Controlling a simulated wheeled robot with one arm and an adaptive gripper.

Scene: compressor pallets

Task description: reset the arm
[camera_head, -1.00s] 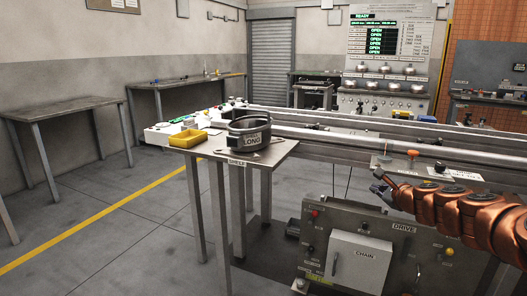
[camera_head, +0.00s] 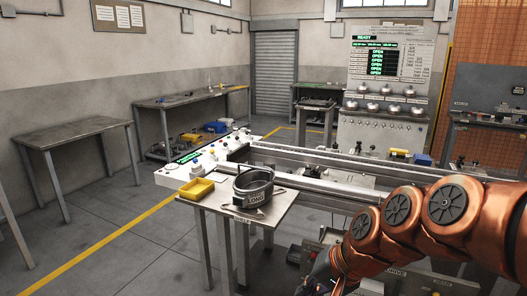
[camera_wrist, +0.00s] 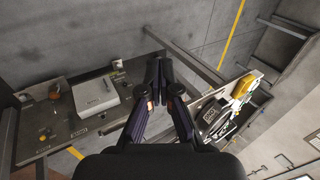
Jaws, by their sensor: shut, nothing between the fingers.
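My copper-coloured arm (camera_head: 400,220) reaches in from the right of the head view. My gripper is partly visible at the bottom edge of that view, dark and small. In the wrist view my gripper (camera_wrist: 160,68) has its two dark fingers together with nothing between them. It hangs above the floor, between the drive panel with the white chain box (camera_wrist: 95,92) on the left and the small shelf on the right. In the head view the arm hides much of the drive panel.
The small shelf table (camera_head: 228,213) holds a yellow tray (camera_head: 197,189) and a dark round container marked LONG (camera_head: 254,187). Long rails (camera_head: 330,165) run behind it. An empty grey table (camera_head: 75,132) stands at left. Open floor lies between.

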